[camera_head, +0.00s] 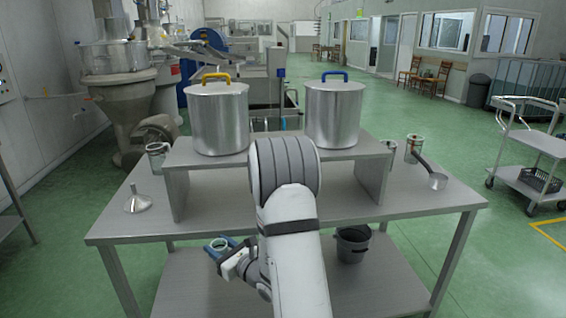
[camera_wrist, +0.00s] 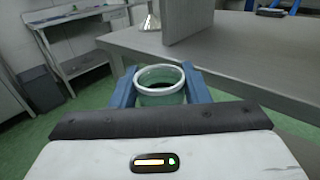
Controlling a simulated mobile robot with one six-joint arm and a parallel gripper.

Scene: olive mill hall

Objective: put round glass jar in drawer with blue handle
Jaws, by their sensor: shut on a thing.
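My gripper (camera_wrist: 160,82) has its blue fingers shut on a round glass jar (camera_wrist: 160,96). The jar looks green and see-through, with a pale rim and a dark patch inside. It is upright or nearly so in the wrist view. In the head view my gripper (camera_head: 219,246) holds the jar (camera_head: 220,243) off the front edge of the grey table (camera_head: 330,222), left of my arm. No drawer with a blue handle can be made out in either view.
Two steel pots, one with a yellow lid handle (camera_head: 219,120) and one with a blue lid handle (camera_head: 334,115), stand on a raised shelf (camera_head: 205,168). A funnel (camera_head: 137,201), jars (camera_head: 157,158) and a ladle (camera_head: 432,172) are on the table. A dark bucket (camera_head: 352,244) stands below.

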